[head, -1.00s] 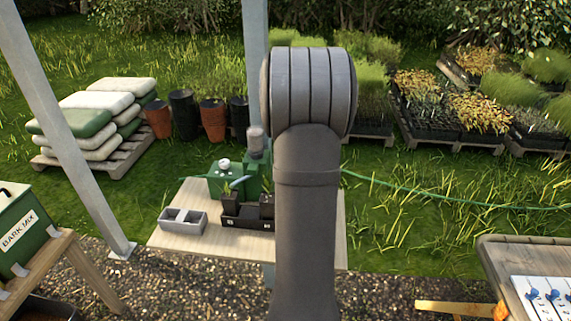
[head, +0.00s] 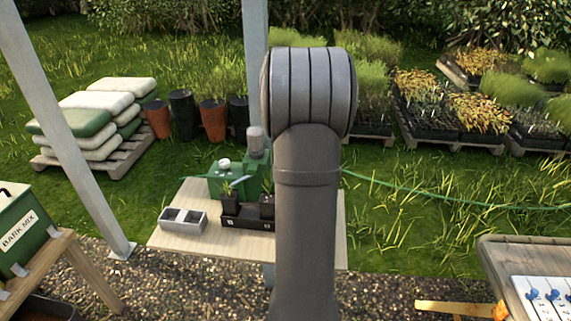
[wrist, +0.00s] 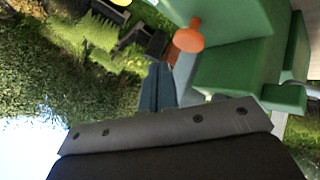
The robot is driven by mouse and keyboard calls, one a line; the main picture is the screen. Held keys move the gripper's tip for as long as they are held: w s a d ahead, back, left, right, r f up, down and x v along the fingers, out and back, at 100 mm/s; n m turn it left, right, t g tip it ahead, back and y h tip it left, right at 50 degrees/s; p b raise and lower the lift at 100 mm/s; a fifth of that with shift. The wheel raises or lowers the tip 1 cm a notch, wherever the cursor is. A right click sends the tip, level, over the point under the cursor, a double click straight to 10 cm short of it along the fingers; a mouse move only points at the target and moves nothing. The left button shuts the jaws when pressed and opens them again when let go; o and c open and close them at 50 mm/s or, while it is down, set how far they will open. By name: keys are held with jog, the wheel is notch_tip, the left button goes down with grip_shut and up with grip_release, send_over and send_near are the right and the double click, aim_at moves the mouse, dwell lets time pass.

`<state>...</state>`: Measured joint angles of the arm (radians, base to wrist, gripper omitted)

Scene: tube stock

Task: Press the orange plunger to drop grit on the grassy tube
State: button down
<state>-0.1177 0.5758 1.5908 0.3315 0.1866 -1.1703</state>
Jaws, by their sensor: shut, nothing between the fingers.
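The orange plunger (wrist: 189,37) shows in the wrist view, with a round head on a stem against the green machine (wrist: 240,65). My gripper (wrist: 160,82) is shut and empty, its fingertips just below the plunger head in the picture. I cannot tell whether they touch it. In the head view the green machine (head: 222,186) stands on the wooden table, partly behind my arm. Two dark tubes with plants, a left tube (head: 230,204) and a right tube (head: 267,207), stand at a black rack (head: 238,222). I cannot tell which is the grassy tube. The plunger is hidden in the head view.
A grey two-compartment tray (head: 183,227) sits at the left of the table (head: 210,246). A green BARK MIX box (head: 22,235) stands on a bench at far left. A metal post (head: 255,75) rises behind the table. Another table (head: 505,255) is at right.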

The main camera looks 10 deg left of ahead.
jog(key=shift+f, duration=0.1)
dwell(0.7)
jog(key=shift+f, duration=0.3)
jog(key=shift+f, duration=1.1)
dwell(1.1)
dwell(0.4)
jog(key=shift+r, duration=1.55)
jog(key=shift+r, duration=2.5)
jog(key=shift+f, duration=0.15)
